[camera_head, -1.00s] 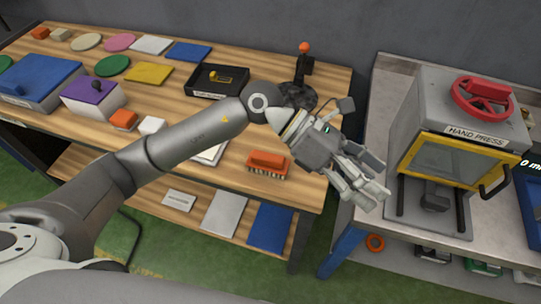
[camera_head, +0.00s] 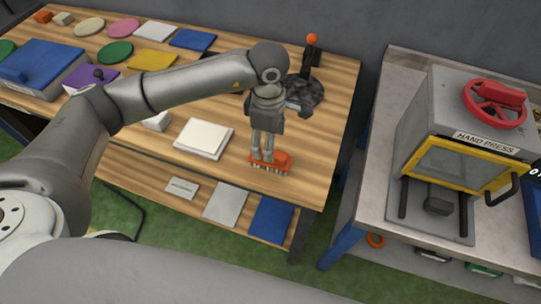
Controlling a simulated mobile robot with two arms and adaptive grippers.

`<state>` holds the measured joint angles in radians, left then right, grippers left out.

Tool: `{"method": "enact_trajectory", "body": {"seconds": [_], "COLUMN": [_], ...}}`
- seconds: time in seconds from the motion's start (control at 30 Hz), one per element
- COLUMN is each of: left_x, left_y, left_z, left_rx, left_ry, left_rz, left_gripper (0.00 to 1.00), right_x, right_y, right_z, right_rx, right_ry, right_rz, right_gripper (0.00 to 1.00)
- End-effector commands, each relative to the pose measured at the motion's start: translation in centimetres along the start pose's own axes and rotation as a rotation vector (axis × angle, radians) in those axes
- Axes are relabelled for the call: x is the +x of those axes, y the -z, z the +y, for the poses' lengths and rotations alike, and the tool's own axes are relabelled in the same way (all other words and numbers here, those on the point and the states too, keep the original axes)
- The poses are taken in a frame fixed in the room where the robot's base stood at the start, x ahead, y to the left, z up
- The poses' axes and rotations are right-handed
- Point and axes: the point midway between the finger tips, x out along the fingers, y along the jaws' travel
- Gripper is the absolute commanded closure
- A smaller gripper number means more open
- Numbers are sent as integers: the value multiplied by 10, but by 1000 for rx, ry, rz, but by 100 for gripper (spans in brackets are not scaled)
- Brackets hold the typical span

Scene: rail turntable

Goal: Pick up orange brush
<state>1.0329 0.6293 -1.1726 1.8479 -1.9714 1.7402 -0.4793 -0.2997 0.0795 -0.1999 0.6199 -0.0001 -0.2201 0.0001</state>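The orange brush (camera_head: 282,162) lies bristles down on the wooden table near its front right edge. My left gripper (camera_head: 262,156) points down over the brush, with its fingertips at the left part of the orange back. The fingers hide part of the brush. I cannot tell whether the fingers are closed on it. My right gripper is not in view.
A white pad (camera_head: 204,138) lies left of the brush. A dark stand with an orange knob (camera_head: 312,39) is behind my gripper. The hand press (camera_head: 460,140) stands on a separate bench at right, across a gap.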

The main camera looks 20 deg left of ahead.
Motion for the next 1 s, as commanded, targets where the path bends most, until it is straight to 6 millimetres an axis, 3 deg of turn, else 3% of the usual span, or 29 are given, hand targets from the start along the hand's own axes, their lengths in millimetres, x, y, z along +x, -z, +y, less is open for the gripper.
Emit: {"method": "enact_trajectory", "body": {"seconds": [0.17,0.47,0.73,1.0], "left_x": [12,51,56,56], "left_y": [-3,-7,-7,-7], "left_z": [-3,-8,-7,-7], "left_rx": [0,0,0,0], "left_ry": [4,2,0,0], "left_rz": [-1,-2,-3,-3], "left_gripper": [34,34,34,67], "right_x": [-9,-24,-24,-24], "right_y": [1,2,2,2], "right_z": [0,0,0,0], "right_rx": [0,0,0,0], "right_ry": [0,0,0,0], "right_rz": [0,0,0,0], "right_gripper": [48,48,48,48]}}
